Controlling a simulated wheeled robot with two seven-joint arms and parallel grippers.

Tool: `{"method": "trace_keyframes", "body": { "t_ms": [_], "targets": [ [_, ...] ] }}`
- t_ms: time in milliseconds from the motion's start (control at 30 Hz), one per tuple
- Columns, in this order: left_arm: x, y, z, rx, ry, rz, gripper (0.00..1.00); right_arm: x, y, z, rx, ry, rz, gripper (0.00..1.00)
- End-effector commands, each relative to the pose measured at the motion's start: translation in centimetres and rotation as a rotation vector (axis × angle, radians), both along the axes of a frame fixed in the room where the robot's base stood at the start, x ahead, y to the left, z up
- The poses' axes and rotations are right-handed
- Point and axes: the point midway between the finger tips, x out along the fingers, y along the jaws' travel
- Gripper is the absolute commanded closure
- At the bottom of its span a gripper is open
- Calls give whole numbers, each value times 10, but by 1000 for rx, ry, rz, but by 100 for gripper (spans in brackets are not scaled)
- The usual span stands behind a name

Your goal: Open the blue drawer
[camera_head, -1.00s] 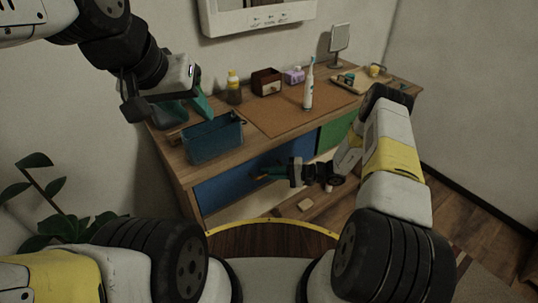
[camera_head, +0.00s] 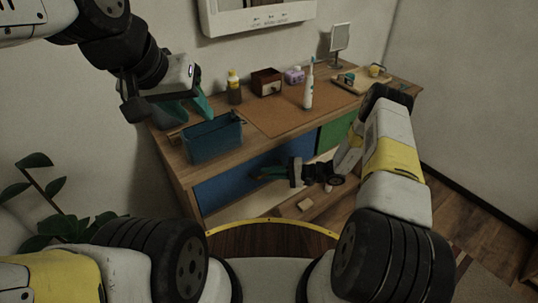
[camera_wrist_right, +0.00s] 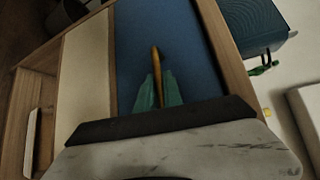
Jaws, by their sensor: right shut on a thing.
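The blue drawer (camera_head: 225,188) is the blue front at the lower left of the wooden cabinet; in the right wrist view its blue panel (camera_wrist_right: 180,45) fills the upper middle. It looks closed. A thin gold-coloured handle (camera_wrist_right: 155,62) stands out from the panel. My right gripper (camera_head: 258,174) is at the drawer front. In the right wrist view its green fingers (camera_wrist_right: 158,88) are shut on the handle, one on each side. My left gripper (camera_head: 190,112) hangs above the left end of the cabinet top, away from the drawer, with its green fingers apart and nothing between them.
A dark blue bin (camera_head: 212,142) stands on the cabinet top above the drawer. A bottle (camera_head: 234,88), a brown box (camera_head: 266,82) and an electric toothbrush (camera_head: 309,90) stand there too. A green front (camera_head: 333,136) is further right. A plant (camera_head: 45,200) is at the left.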

Motion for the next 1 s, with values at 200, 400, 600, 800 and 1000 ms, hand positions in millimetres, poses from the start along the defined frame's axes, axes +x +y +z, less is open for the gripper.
{"method": "trace_keyframes", "body": {
  "t_ms": [200,400,600,800,1000],
  "targets": [
    [0,0,0,0,0,0,64,-8,-7,0,1,1,-1,100],
    [0,0,0,0,0,0,64,-35,-27,0,1,3,-4,100],
    [0,0,0,0,0,0,64,-77,-57,0,2,5,-6,100],
    [0,0,0,0,0,0,64,-120,-88,1,2,3,-5,100],
    [0,0,0,0,0,0,64,-151,-111,0,1,2,-4,100]
  ]
}}
